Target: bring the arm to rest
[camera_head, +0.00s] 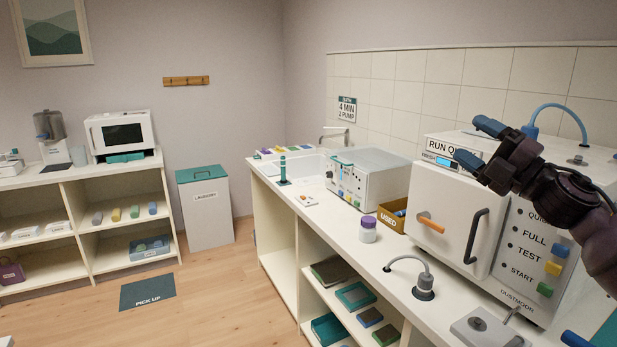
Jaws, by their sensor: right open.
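My right gripper (466,143) comes in from the right edge on its dark arm. Its two blue-tipped fingers stand apart and hold nothing. It hovers in front of the upper part of a large white machine (455,205) with a "RUN" sign on it. No contact with the machine can be made out. My left gripper is not in this view.
The counter (383,287) carries a purple-lidded jar (368,230), a smaller white machine (368,178) and a curved grey fitting (421,277). A laundry bin (206,212) and shelves with a microwave-like box (121,134) stand at left. The wooden floor (222,288) is mostly clear.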

